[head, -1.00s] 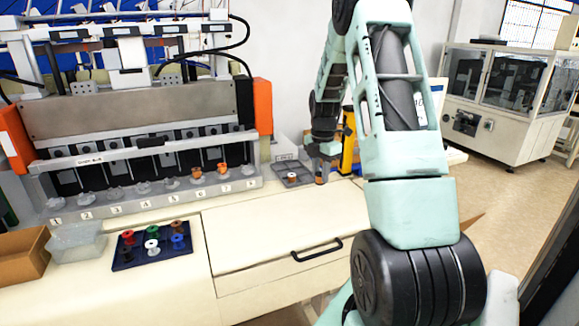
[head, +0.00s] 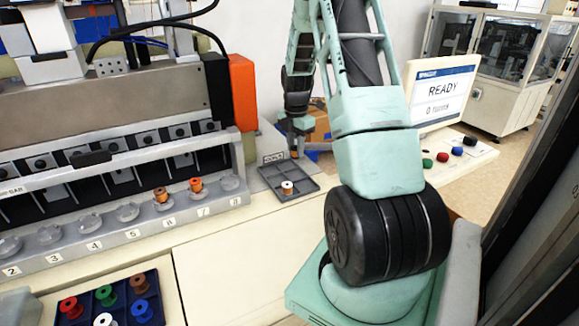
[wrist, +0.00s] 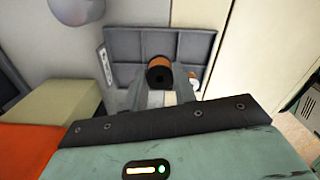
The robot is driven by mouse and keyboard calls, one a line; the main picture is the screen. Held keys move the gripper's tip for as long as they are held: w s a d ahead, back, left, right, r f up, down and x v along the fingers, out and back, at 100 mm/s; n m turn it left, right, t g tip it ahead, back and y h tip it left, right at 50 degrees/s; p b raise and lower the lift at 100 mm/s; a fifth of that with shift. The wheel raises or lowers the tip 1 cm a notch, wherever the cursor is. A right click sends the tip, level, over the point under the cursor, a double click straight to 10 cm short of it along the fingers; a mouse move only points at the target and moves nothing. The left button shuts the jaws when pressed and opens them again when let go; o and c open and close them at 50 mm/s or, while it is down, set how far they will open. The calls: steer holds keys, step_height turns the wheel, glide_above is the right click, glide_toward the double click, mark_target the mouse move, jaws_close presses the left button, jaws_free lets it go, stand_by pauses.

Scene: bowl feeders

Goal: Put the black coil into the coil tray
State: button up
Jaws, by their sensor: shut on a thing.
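In the head view my gripper (head: 296,148) is at the back edge of the coil tray (head: 268,176); the held coil is too small there to tell clearly. The grey, divided coil tray also shows beyond the held coil in the wrist view (wrist: 131,47). A second coil with a white core (head: 287,187) stands in the tray; it is partly hidden in the wrist view (wrist: 193,82).
A winding machine (head: 120,110) with numbered cups stands left of the tray. A blue tray (head: 122,277) of coloured spools is at front left. A READY screen (head: 441,92) and several small coloured pieces (head: 442,157) are at the right.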

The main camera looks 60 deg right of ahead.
step_height(320, 180, down, 7)
steer(key=shift+f+p, duration=0.2)
steer(key=shift+p, duration=0.85)
steer(key=shift+f, duration=0.1)
steer(key=o, duration=0.9)
steer(key=shift+o, duration=0.2)
